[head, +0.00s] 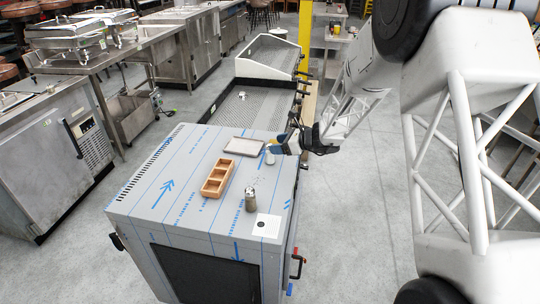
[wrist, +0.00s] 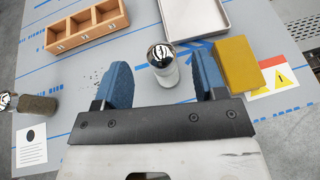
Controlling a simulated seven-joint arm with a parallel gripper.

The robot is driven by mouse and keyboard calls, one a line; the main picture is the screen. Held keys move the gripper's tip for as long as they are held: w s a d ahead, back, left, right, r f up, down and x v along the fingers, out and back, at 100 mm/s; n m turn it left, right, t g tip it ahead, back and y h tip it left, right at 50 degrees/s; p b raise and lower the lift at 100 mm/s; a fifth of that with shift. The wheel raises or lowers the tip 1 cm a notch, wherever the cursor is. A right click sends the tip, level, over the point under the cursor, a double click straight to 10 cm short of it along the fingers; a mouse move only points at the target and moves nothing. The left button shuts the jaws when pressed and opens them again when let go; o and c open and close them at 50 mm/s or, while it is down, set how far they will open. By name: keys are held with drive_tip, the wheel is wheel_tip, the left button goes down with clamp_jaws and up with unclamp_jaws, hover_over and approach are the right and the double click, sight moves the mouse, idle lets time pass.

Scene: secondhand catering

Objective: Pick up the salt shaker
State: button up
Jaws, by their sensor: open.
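The salt shaker, with a chrome cap and pale body, stands upright on the cabinet top in the head view (head: 269,155). In the wrist view the salt shaker (wrist: 165,71) shows between the two blue fingers of my gripper (wrist: 164,82). The fingers are apart with a gap on each side of the shaker; neither appears to touch it. In the head view my gripper (head: 284,144) is low beside the shaker, at the cabinet's right edge. A second, darker shaker (head: 250,199) stands nearer the front; it also shows at the wrist view's left edge (wrist: 37,107).
A wooden compartment box (head: 217,180) and a shallow metal tray (head: 244,147) lie on the cabinet top (head: 160,205). A yellow block (wrist: 237,64) lies close to the right finger, on a warning label (wrist: 284,77). A white card (head: 266,226) lies near the front.

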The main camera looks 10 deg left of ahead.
sight(269, 158)
drive_tip(key=shift+x, duration=1.95)
drive_tip(key=shift+f, duration=0.1)
drive_tip(key=shift+c, duration=0.5)
drive_tip(key=c, duration=1)
